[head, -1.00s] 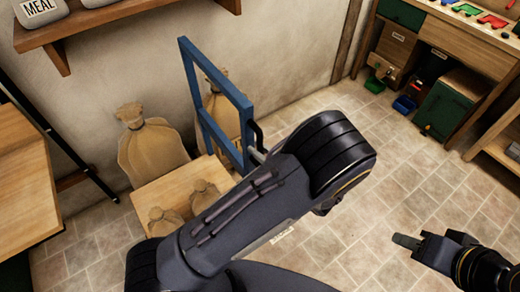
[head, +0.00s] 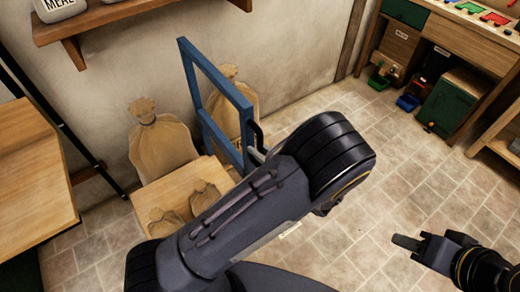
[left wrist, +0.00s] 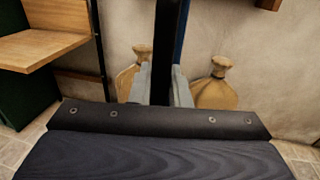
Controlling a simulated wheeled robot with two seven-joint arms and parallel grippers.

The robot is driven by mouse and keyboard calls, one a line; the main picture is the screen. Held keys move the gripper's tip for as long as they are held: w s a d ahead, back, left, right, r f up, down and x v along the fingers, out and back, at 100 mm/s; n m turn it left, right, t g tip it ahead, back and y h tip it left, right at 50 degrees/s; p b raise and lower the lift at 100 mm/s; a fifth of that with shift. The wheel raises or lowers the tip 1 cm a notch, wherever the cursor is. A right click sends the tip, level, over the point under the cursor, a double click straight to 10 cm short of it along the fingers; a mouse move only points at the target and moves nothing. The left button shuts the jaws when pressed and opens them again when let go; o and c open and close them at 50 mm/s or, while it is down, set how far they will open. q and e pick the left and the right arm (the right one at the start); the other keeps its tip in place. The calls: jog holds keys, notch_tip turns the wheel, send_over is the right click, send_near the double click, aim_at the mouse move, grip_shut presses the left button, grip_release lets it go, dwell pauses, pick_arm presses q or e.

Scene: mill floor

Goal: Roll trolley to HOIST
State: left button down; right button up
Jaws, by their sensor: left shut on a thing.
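The trolley has an upright blue frame (head: 217,75) and a flat wooden deck (head: 175,183) with small sacks (head: 204,197) on it. My left gripper (head: 253,152) is shut on the trolley's handle at the near side of the blue frame, partly hidden by my own arm. In the left wrist view its fingers (left wrist: 163,88) close on either side of a dark upright bar, with a strip of blue beside it. My right gripper (head: 407,243) is empty over the floor at the lower right; its finger gap does not show clearly. No HOIST marking shows.
Two large sacks (head: 160,147) (head: 228,105) stand by the wall behind the trolley. A wooden table (head: 35,170) is at the left, a shelf (head: 130,18) above. A workbench (head: 470,45) with a green cabinet (head: 455,103) stands at the right. Tiled floor (head: 350,165) is clear between.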

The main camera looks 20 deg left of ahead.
pick_arm(q)
jog(key=c, duration=1.7)
grip_release()
jog(key=shift+s+a+f, duration=0.1)
jog(key=shift+s+a, duration=0.05)
jog(key=shift+s, duration=0.05)
jog(key=shift+o, duration=1.2)
jog(key=shift+s, duration=0.1)
jog(key=b+v, duration=0.1)
jog(key=v, duration=0.6)
jog(key=shift+d+b, duration=0.3)
jog(key=shift+d, duration=0.1)
